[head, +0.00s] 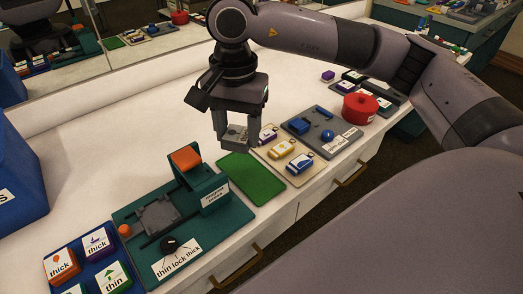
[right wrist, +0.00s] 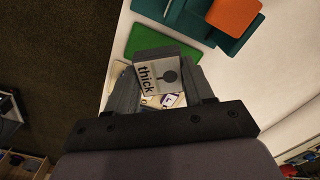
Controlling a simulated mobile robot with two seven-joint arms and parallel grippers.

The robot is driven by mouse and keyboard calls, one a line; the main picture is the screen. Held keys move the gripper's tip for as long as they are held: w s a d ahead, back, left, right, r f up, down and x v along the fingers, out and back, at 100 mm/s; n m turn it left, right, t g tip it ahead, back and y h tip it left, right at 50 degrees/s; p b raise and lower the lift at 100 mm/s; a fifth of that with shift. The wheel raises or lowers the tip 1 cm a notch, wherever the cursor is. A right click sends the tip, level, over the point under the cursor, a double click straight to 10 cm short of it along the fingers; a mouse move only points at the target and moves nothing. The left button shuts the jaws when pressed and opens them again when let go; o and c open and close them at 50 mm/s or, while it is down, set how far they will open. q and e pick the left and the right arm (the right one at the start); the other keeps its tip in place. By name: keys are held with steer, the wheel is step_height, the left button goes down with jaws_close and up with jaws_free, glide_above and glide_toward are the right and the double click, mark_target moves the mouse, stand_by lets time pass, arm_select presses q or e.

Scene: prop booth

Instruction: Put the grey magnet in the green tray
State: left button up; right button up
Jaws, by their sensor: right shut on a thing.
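My right gripper (head: 233,146) is shut on a grey block, which I take as the grey magnet (head: 236,133). In the right wrist view the grey magnet (right wrist: 158,76) sits between the two fingers, its white label reading "thick" with a dark symbol. The green tray (head: 252,180) lies flat and empty on the white counter, just below and right of the gripper in the head view. The magnet is held above the counter, apart from the tray. The green tray (right wrist: 150,38) also shows beyond the magnet in the right wrist view. My left gripper is not in view.
A teal fixture (head: 128,216) with an orange-topped upright stands left of the tray. A beige board (head: 273,149) with several small labelled blocks lies right of it, then a grey board (head: 318,122) and a red pot (head: 360,107). A blue tray of blocks is at front left.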

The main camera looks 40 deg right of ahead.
mark_target(260, 184)
steer(key=m, duration=0.2)
steer(key=f+m, duration=0.1)
steer(key=m, duration=0.1)
steer(key=shift+d+f, duration=0.15)
steer(key=m, duration=0.1)
steer(key=f+m, duration=0.1)
steer(key=m+p, duration=0.1)
steer(key=shift+w+d+f+m, duration=0.15)
steer(key=shift+d+m, duration=0.1)
steer(key=shift+m, duration=0.15)
steer(key=d+f+m, duration=0.1)
steer(key=f+m, duration=0.1)
steer(key=m, duration=0.3)
steer(key=d+f+m+p, duration=0.1)
steer(key=m, duration=0.5)
steer(key=s+d+f+m+p, duration=0.1)
steer(key=f+m, duration=0.1)
steer(key=m, duration=0.4)
steer(key=shift+d+f, duration=0.2)
steer(key=shift+f, duration=0.15)
steer(key=shift+f+b, duration=1.5)
steer(key=shift+f, duration=0.45)
steer(key=shift+f+b, duration=0.5)
steer(key=shift+f, duration=0.5)
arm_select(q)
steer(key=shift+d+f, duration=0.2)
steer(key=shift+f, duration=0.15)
